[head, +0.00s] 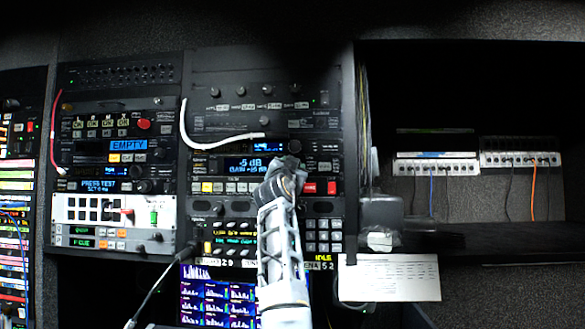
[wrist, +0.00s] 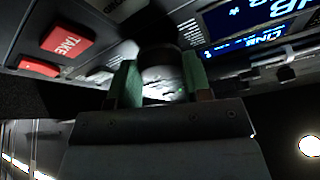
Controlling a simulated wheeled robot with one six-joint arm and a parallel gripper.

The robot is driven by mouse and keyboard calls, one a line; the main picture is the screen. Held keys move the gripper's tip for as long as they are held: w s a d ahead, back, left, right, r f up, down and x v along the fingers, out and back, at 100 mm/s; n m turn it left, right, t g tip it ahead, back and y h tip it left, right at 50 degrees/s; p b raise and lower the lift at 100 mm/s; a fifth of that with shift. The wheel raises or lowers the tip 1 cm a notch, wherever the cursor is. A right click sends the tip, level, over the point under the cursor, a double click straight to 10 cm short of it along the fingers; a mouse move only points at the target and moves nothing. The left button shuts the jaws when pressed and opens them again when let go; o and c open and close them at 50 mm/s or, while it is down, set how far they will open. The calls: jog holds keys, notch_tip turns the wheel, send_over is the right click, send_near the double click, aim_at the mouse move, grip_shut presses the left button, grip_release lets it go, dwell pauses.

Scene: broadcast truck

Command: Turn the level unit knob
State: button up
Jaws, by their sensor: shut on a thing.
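The level unit (head: 222,164) is the rack unit with the blue "-5 dB" display, near the middle in the head view. Its display (wrist: 262,22) also shows at the upper right in the wrist view. My gripper (head: 284,170) reaches up to its front panel, right of the display. In the wrist view my gripper's green-padded fingers (wrist: 160,82) are shut on a dark round knob (wrist: 159,57), one finger on each side. In the head view the gripper hides this knob. Any pointer mark on the knob cannot be made out.
A red button (head: 309,187) sits close to the right of my gripper; its TAKE label (wrist: 68,40) shows in the wrist view. A white cable (head: 215,141) loops above the display. A keypad (head: 323,235) and a lower screen (head: 217,295) are below.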

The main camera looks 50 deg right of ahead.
jog(key=m+g+p, duration=0.1)
jog(key=m+g, duration=0.1)
jog(key=m, duration=0.2)
jog(key=shift+w, duration=0.1)
jog(key=shift+f+m+h, duration=0.1)
jog(key=shift+m+h, duration=0.2)
jog(key=shift+m, duration=0.2)
jog(key=o, duration=0.9)
jog(key=shift+r+b+v, duration=0.15)
jog(key=shift+b+v, duration=2.65)
jog(key=shift+v, duration=0.65)
jog(key=shift+r+b+v, duration=0.15)
jog(key=shift+b+v, duration=2.6)
jog(key=shift+v, duration=0.75)
